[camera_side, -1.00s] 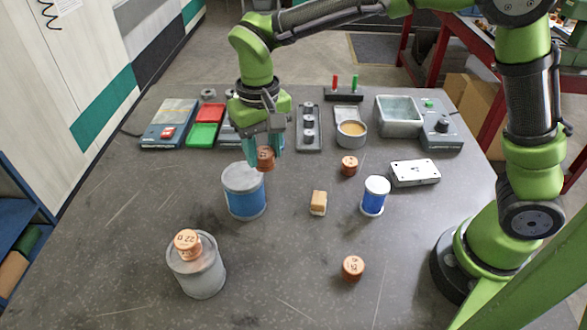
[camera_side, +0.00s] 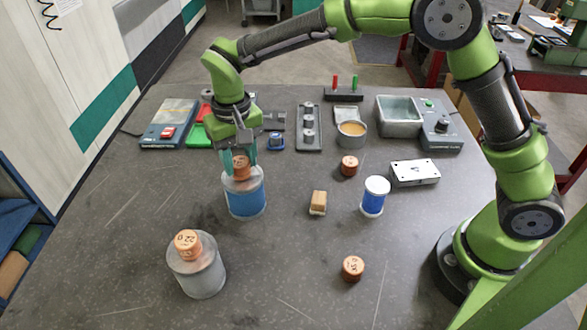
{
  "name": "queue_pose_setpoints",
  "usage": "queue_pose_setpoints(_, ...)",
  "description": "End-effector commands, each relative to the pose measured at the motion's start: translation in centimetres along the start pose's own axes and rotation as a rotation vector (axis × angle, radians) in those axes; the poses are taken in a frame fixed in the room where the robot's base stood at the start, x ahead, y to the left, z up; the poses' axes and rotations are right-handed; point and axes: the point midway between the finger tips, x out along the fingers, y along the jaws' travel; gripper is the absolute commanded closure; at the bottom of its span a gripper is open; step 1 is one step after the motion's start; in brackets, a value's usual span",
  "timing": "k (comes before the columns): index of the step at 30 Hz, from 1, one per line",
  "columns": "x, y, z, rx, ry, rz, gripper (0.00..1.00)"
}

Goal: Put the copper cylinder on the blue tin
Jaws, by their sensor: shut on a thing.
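A copper cylinder (camera_side: 241,171) is between the fingers of my gripper (camera_side: 238,160), which is shut on it. The cylinder is upright over the top of the large blue tin (camera_side: 245,200), a grey-lidded can with a blue band. Its underside appears at or just above the lid; I cannot tell whether it touches. Another copper cylinder (camera_side: 187,243) sits on a plain grey tin (camera_side: 198,274) at the front left. Two more copper cylinders stand on the table, one at the back (camera_side: 349,166) and one at the front (camera_side: 353,268).
A smaller blue-and-white tin (camera_side: 374,197) and a wood-coloured block (camera_side: 318,203) stand to the right of the blue tin. A white plate (camera_side: 415,173), a grey tray (camera_side: 398,117) and a tan-filled bowl (camera_side: 351,133) lie behind. The table's front middle is largely clear.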

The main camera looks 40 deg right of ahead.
Motion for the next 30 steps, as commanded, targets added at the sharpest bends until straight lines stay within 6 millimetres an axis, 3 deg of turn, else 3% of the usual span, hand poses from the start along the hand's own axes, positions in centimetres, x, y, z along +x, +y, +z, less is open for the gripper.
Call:
queue_pose_setpoints(2,0.2,0.0,0.0,0.0,0.0,0.0,1.0)
queue_pose_setpoints(3,0.3,0.0,0.0,0.0,-0.001,0.001,0.54)
queue_pose_setpoints(7,0.3,0.0,0.0,0.0,-0.001,0.001,0.34)
queue_pose_setpoints(19,-0.6,0.0,0.0,0.0,0.001,-0.001,0.33)
queue_pose_setpoints(30,-8.0,-0.1,-0.1,0.0,0.004,-0.003,0.33)
